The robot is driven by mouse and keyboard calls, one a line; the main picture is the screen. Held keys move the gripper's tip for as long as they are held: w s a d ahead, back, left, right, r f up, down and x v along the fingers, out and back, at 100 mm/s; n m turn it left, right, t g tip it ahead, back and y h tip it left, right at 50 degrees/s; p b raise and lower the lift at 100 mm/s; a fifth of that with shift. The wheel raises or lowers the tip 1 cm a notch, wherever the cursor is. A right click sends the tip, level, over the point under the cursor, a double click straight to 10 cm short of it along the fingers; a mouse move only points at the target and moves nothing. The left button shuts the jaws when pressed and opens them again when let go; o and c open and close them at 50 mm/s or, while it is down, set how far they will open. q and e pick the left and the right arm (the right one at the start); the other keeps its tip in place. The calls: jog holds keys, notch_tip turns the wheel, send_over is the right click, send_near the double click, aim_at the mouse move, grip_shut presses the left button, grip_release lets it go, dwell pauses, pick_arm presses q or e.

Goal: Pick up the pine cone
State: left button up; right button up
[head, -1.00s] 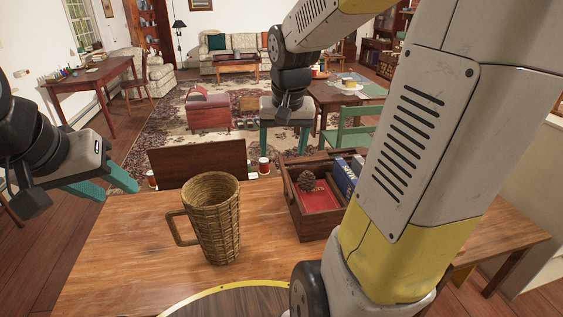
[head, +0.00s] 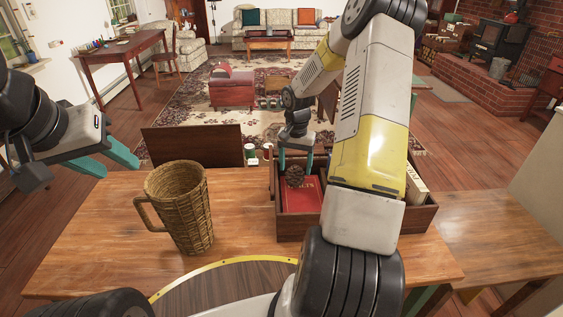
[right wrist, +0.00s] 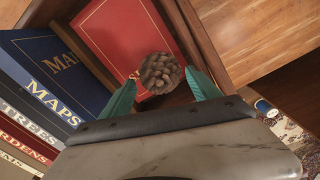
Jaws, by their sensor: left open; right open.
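The brown pine cone (head: 295,176) lies on a red book (head: 303,196) in a wooden box on the table. In the right wrist view the pine cone (right wrist: 160,73) sits between the two teal fingers of my open right gripper (right wrist: 162,92), near their tips; I cannot tell whether they touch it. In the head view my right gripper (head: 296,160) points down at the pine cone, its fingers partly hidden. My left gripper (head: 120,163) is open and empty at the left, beyond the table's far left corner.
The wooden box (head: 288,228) also holds books, including a blue book (right wrist: 57,67) marked MAPS. A wicker mug (head: 180,208) stands left of the box. Small cans (head: 251,153) show behind the table. My right arm covers part of the box.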

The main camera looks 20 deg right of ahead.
aim_at(295, 175)
notch_tip(295, 175, down, 5)
jog(key=shift+r, duration=0.2)
jog(key=c, duration=1.1)
jog(key=shift+o, duration=0.2)
jog(key=shift+r, duration=0.1)
